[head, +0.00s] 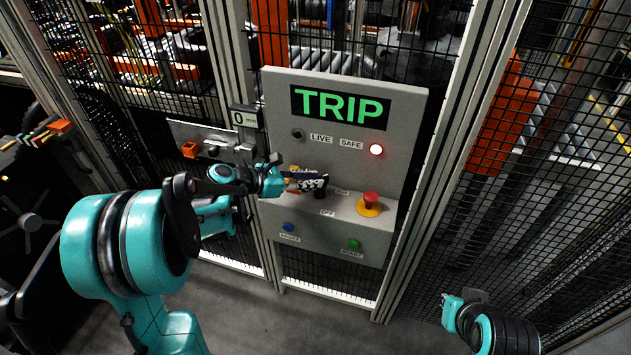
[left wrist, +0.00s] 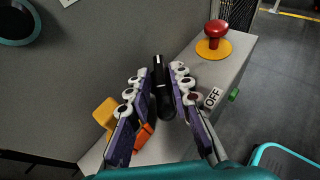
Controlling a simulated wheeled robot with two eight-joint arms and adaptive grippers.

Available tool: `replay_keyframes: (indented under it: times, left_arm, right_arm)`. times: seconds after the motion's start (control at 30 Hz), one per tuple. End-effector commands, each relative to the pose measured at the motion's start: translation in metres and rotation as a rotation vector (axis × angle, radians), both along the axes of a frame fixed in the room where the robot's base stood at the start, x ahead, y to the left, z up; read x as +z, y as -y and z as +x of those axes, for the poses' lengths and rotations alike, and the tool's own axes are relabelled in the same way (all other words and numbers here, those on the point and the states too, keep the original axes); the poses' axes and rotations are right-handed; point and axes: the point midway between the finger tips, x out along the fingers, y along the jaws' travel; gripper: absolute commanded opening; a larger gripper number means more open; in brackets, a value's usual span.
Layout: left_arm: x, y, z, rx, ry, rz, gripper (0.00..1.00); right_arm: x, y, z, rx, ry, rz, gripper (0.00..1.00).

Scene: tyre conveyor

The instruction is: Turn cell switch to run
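The grey control panel (head: 345,238) stands upright ahead, with a sloped lower shelf. The cell switch, a black knob (head: 320,192), sits on this shelf beside the RUN/OFF labels, partly hidden by my left gripper (head: 312,180). The display (head: 338,107) reads TRIP in green. Part of my right gripper (head: 455,308) shows at lower right, away from the panel; its fingers are unclear.
A red emergency button (head: 370,200) on a yellow base is right of the switch. A blue button (head: 288,227) and a green START button (head: 353,243) are below. Mesh fencing (head: 560,190) flanks the panel.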

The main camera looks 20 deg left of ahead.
Motion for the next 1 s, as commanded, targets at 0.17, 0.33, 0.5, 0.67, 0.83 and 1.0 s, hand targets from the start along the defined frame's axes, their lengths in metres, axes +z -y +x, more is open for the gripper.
replay_keyframes:
  times: [0.17, 0.33, 0.5, 0.67, 0.83, 1.0]
  left_arm:
    - [-0.0057, 0.01, 0.0087, -0.002, 0.001, 0.001, 0.21]
    - [-0.0058, 0.011, 0.0098, 0.0, 0.001, 0.001, 0.21]
    - [-0.0057, 0.0107, 0.0096, 0.0, 0.001, 0.001, 0.02]
    - [-0.0057, 0.0106, 0.0096, -0.001, 0.001, 0.001, 0.0]
    - [-0.0068, 0.0091, 0.0118, -0.065, -0.001, 0.002, 0.0]
    - [-0.0063, 0.009, 0.0111, -0.134, 0.0, 0.001, 0.0]
  right_arm:
    - [-0.0035, 0.0, 0.0001, 0.0, 0.0, 0.0, 0.0]
    - [-0.0033, 0.0, 0.0, 0.0, 0.0, 0.0, 0.0]
    - [-0.0032, 0.0, 0.0, 0.0, 0.0, 0.0, 0.0]
    - [-0.0033, 0.0, 0.0, 0.0, 0.0, 0.0, 0.0]
    - [-0.0048, 0.0, 0.0, 0.0, 0.0, 0.0, 0.0]
    - [-0.0056, 0.0, -0.0001, 0.0, 0.0, 0.0, 0.0]
